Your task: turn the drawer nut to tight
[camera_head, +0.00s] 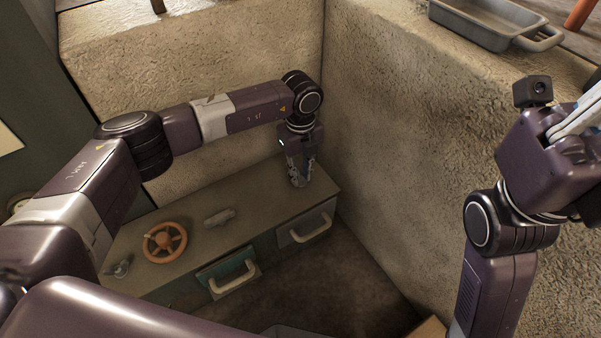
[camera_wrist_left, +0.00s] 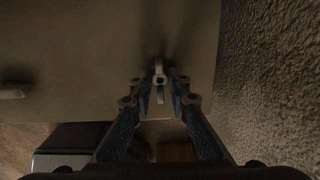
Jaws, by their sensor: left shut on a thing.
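The drawer nut (camera_wrist_left: 158,72) shows in the left wrist view as a small pale metal piece between my fingers, on the cabinet's top near its front edge. My left gripper (camera_wrist_left: 160,82) is shut on it. In the head view my left gripper (camera_head: 299,181) points down at the right end of the low cabinet top (camera_head: 262,204), above the grey drawer (camera_head: 306,226), and its fingers hide the nut there. I cannot tell how far the nut is turned. My right gripper (camera_head: 578,125) is raised at the right edge, its fingertips cut off by the frame.
On the cabinet top are an orange handwheel (camera_head: 164,242), a grey fitting (camera_head: 219,217) and another small grey piece (camera_head: 119,268). A green drawer (camera_head: 229,274) has a pale handle. Rough stone walls (camera_head: 405,150) stand close behind and right. A grey metal tray (camera_head: 480,22) sits on the ledge.

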